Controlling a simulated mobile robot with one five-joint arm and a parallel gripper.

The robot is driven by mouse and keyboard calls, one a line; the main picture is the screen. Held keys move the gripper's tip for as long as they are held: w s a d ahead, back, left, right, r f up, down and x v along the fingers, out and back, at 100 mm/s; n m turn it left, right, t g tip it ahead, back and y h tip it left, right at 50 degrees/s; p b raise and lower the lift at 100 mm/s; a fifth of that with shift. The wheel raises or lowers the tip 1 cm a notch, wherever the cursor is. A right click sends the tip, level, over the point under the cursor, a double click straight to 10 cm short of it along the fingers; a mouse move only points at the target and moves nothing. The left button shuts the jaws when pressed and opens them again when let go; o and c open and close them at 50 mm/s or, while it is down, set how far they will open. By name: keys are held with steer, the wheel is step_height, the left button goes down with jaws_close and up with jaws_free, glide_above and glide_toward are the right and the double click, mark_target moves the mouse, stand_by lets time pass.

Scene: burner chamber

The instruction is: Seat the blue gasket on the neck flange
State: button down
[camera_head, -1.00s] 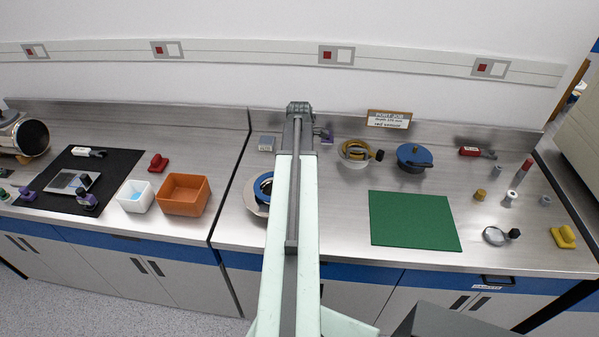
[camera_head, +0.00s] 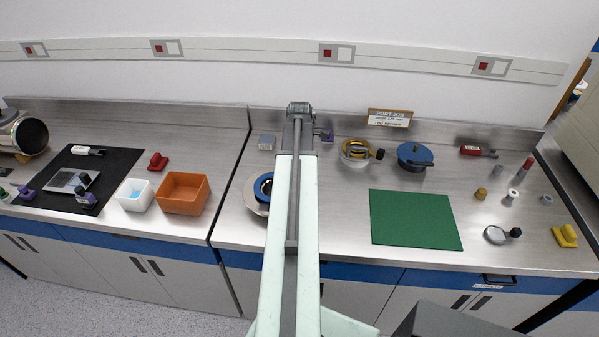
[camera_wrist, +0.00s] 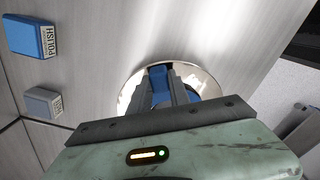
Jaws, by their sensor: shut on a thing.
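The blue gasket (camera_head: 263,187) shows as a partial ring left of my arm in the head view, the rest hidden behind the arm. It appears over the pale round neck flange (camera_head: 250,198). In the wrist view, my gripper (camera_wrist: 172,88) is shut on blue gasket material (camera_wrist: 159,79), directly over the shiny round flange (camera_wrist: 128,92). More blue shows beside and between the fingers. Whether the gasket touches the flange or is held just above it, I cannot tell. My fingertips are hidden in the head view.
An orange bin (camera_head: 183,195) and a white bin (camera_head: 134,196) stand left of the flange. A green mat (camera_head: 415,220) lies bare to the right. Behind it are a yellow-ringed part (camera_head: 355,150) and a blue-lidded pot (camera_head: 414,157). A blue POLISH block (camera_wrist: 30,38) shows in the wrist view.

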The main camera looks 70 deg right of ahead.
steer(key=shift+f+b, duration=0.5)
steer(key=shift+f, duration=0.1)
steer(key=c, duration=1.1)
jaws_free()
steer(key=shift+c, duration=0.2)
step_height(320, 180, up, 8)
steer(key=p, duration=0.8)
steer(key=shift+r, duration=0.1)
